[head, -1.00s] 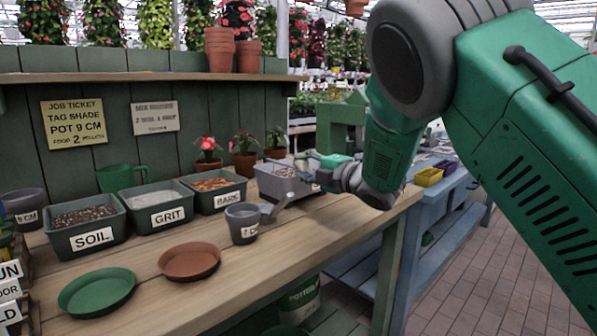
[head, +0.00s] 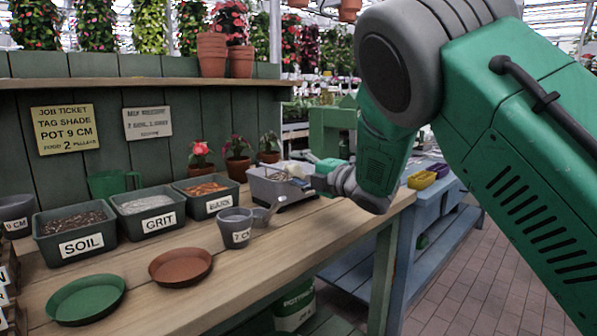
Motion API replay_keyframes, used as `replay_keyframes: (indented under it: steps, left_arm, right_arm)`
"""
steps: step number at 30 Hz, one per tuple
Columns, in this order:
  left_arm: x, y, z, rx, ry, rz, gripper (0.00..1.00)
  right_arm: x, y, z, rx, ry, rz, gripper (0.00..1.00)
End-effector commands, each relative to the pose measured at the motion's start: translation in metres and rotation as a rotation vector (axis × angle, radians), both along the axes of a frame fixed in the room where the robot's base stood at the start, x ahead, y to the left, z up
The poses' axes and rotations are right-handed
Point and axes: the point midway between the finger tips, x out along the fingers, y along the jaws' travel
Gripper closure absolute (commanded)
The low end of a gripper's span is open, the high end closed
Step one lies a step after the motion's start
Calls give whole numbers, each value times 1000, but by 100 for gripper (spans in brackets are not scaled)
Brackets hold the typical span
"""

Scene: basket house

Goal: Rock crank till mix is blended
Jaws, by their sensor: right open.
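A grey mixing tub (head: 262,190) stands on the wooden bench in front of the small potted plants, with pale material showing inside. My right arm comes in from the right. Its gripper (head: 306,181) is open at the tub's right side, with the fingertips over or beside the rim. The fingers are small and overlap the tub, so I cannot tell whether they touch it or a crank. No crank can be made out clearly. How blended the mix is cannot be seen. My left gripper is not in view.
Bins labelled SOIL (head: 82,246), GRIT (head: 158,223) and BARK (head: 220,204) line the bench. Brown (head: 180,267) and green (head: 86,300) saucers lie in front.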

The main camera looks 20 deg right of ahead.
Motion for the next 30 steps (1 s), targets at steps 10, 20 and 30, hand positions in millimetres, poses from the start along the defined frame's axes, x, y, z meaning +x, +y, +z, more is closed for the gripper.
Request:
replay_keyframes:
  steps: [10, 20, 30]
  left_arm:
    - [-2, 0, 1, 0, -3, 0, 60]
    - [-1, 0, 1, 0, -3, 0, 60]
    - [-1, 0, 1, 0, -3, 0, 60]
  right_arm:
    - [-39, -16, -1, 3, 2, -3, 52]
    - [-98, -39, -2, 3, 1, -3, 52]
    - [-113, -44, -2, 3, 1, 0, 52]
